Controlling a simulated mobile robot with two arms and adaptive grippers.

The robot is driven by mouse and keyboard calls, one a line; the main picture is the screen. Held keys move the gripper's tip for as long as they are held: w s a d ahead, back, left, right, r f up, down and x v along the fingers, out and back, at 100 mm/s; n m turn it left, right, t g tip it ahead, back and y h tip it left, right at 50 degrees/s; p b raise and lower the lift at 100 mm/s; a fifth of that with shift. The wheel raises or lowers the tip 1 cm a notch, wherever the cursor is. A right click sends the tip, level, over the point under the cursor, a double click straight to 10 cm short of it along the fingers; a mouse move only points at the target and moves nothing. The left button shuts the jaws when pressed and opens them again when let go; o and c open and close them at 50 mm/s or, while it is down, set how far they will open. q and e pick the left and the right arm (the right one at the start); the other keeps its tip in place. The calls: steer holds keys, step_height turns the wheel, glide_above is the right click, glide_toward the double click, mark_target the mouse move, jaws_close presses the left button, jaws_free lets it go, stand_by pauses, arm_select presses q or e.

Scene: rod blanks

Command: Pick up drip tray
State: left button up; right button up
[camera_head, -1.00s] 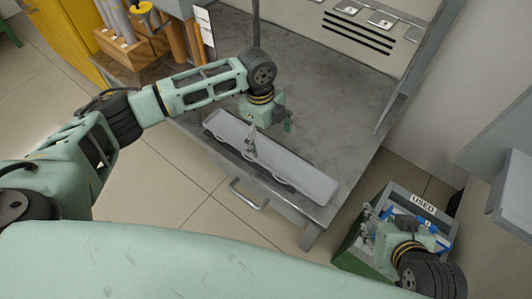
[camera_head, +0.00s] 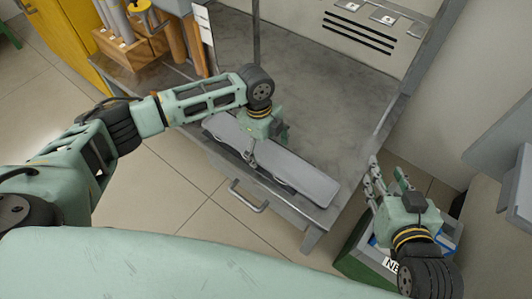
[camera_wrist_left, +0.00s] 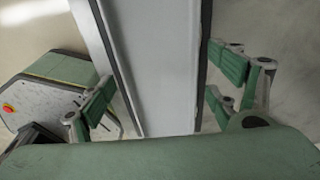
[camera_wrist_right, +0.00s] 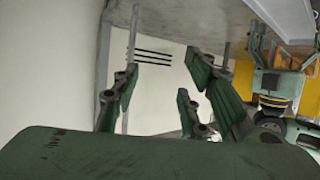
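The drip tray (camera_head: 300,178) is a long, light grey tray lying along the front edge of the grey bench. My left gripper (camera_head: 268,146) is over the middle of it, with its fingers spread across its width. In the left wrist view the tray (camera_wrist_left: 155,60) runs between the open fingers, with a gap on the left side. I cannot tell whether the right finger touches it. My right gripper (camera_head: 388,180) is open and empty, fingers pointing up, right of the bench's front corner. Its spread fingers show in the right wrist view (camera_wrist_right: 165,85).
The metal bench top (camera_head: 310,95) behind the tray is clear. A wooden block with rods (camera_head: 125,48) stands at the back left. A green-sided bin (camera_head: 352,258) is partly hidden below my right gripper. A drawer handle (camera_head: 248,197) sticks out in front.

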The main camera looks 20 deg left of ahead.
arm_select(q)
steer(key=c, duration=1.2)
steer(key=shift+o, duration=0.2)
steer(key=shift+r, duration=0.1)
